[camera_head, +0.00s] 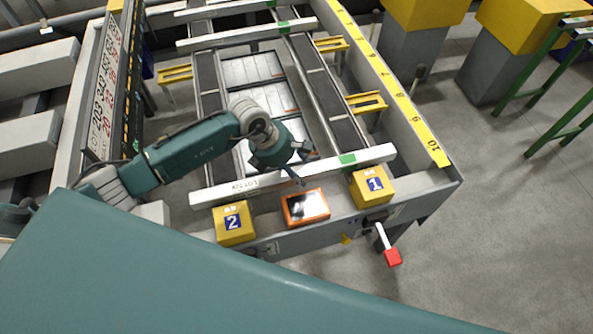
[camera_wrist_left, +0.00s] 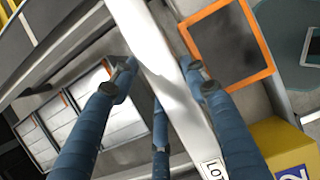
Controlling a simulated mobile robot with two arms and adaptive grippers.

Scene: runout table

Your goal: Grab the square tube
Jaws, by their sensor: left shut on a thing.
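Two more white square tubes (camera_head: 225,40) lie across the rails farther back. My right gripper is not in view.
An orange-framed screen (camera_head: 305,208) sits just in front of the tube, between yellow box 2 (camera_head: 234,224) and yellow box 1 (camera_head: 371,187). A lever with a red knob (camera_head: 393,257) sticks out in front. A yellow numbered scale (camera_head: 395,85) runs along the right edge.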

